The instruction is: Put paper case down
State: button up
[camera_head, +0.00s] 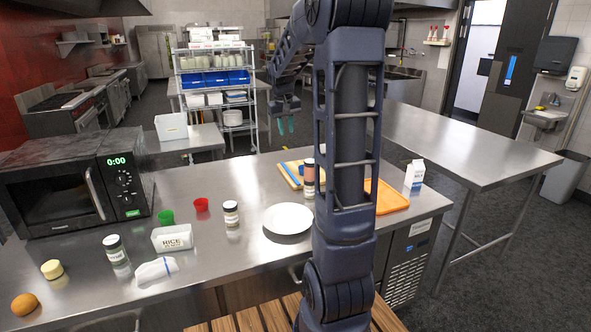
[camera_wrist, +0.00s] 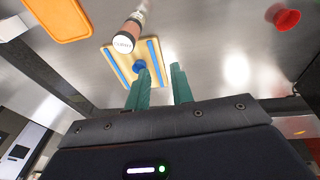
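A small blue paper case (camera_wrist: 138,66) lies on a wooden board with blue strips (camera_wrist: 111,57) in the wrist view; the left finger partly overlaps it in the picture. The board also shows in the head view (camera_head: 289,174), partly behind my arm. My gripper (camera_head: 286,126) is raised above the counter's far side, pointing down. In the wrist view its teal fingers (camera_wrist: 160,70) are apart with nothing between them. A red case (camera_head: 201,205) and a green case (camera_head: 166,217) stand on the counter.
A spice jar (camera_head: 309,178) stands by the board.

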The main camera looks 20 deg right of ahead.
jog(key=s+a+t, duration=0.1)
jog(key=s+a, duration=0.2)
jog(key=s, duration=0.7)
jog(key=s+a+y, duration=0.1)
jog(key=s+a, duration=0.2)
jog(key=s, duration=0.8)
jog(key=s+a+t, duration=0.1)
jog(key=s+a, duration=0.2)
jog(key=s, duration=0.8)
jog(key=shift+s+a+f+t+y, duration=0.2)
jog(key=shift+a+f+t+y, duration=0.1)
jog(key=shift+a, duration=0.1)
